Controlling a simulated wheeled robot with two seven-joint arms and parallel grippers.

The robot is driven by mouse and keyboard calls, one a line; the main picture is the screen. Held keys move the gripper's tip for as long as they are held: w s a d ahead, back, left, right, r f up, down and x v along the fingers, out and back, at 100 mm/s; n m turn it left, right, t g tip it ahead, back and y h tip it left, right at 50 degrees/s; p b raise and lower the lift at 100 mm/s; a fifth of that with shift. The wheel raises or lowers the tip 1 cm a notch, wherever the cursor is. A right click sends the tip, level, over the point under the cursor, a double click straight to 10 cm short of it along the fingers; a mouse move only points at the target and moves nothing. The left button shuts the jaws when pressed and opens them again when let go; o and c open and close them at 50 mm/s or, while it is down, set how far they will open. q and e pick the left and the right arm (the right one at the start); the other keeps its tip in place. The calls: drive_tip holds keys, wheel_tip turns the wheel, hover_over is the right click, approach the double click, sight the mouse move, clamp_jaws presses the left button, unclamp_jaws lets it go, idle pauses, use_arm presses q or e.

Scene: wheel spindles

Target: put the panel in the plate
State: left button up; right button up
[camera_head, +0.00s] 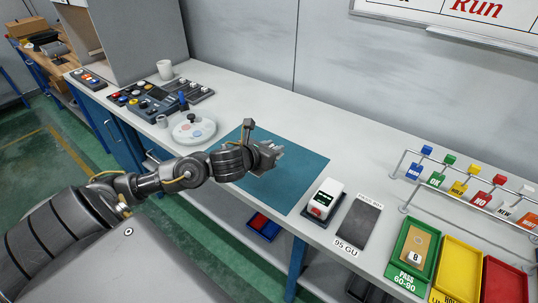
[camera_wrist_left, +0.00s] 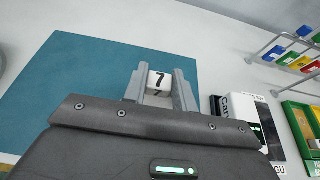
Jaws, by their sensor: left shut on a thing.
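My left gripper (camera_head: 270,155) is above the teal mat, shut on a small white piece marked 7 (camera_wrist_left: 158,80). The piece shows between the two fingers in the left wrist view; in the head view I cannot make it out. I cannot tell whether it is part of a larger panel. My right gripper is out of view.
The teal mat (camera_head: 300,188) looks bare around the gripper. A white meter (camera_head: 326,194) and a dark grey pad (camera_head: 360,222) lie to its right. Yellow (camera_head: 455,265) and red (camera_head: 503,285) trays stand farther right, below a rail with coloured tags.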

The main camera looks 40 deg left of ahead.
use_arm(q)
drive_tip(key=shift+w+a+f+p, duration=0.2)
drive_tip(key=shift+w+a, duration=0.3)
drive_tip(key=shift+w+a+f+p, duration=0.2)
drive_tip(key=shift+w+a, duration=0.3)
drive_tip(key=w+a+f, duration=0.1)
drive_tip(key=f, duration=0.1)
drive_tip(key=w+a+f, duration=0.1)
drive_tip(key=f, duration=0.1)
drive_tip(key=w+a+f, duration=0.1)
drive_tip(key=shift+w+f+p, duration=0.25)
drive_tip(key=shift+f+p, duration=0.1)
drive_tip(key=shift+f, duration=0.05)
wheel_tip(320, 180, down, 3)
drive_tip(key=shift+w+p, duration=0.1)
drive_tip(key=shift+p, duration=0.7)
drive_tip(key=shift+f, duration=0.2)
drive_tip(key=shift+f, duration=0.1)
drive_tip(key=shift+f, duration=0.15)
drive_tip(key=o, duration=1)
drive_tip(key=shift+o, duration=0.2)
